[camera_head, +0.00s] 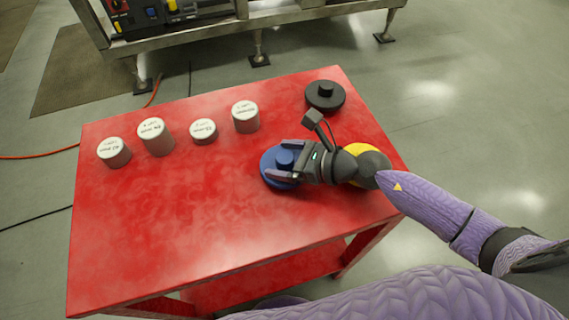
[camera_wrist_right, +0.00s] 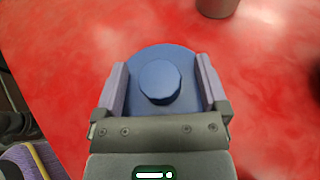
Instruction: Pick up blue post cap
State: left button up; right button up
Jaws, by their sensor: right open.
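The blue post cap (camera_head: 270,172) lies on the red table, a round disc with a raised knob on top. In the right wrist view the blue post cap (camera_wrist_right: 160,60) sits between the two purple fingers, its knob in the middle. My right gripper (camera_head: 284,160) is open, with its fingers on either side of the knob; it shows in the wrist view too (camera_wrist_right: 160,88). Gaps show between fingers and knob. Whether the fingers touch the disc I cannot tell. My left gripper is not in view.
On the red table (camera_head: 180,220) stand several grey cylinders with white labelled tops (camera_head: 152,136) at the back left. A black cap (camera_head: 325,95) lies at the back right. A yellow cap (camera_head: 362,150) is partly hidden behind my right wrist. The table's front left is clear.

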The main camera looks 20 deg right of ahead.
jog(key=c, duration=0.5)
grip_shut()
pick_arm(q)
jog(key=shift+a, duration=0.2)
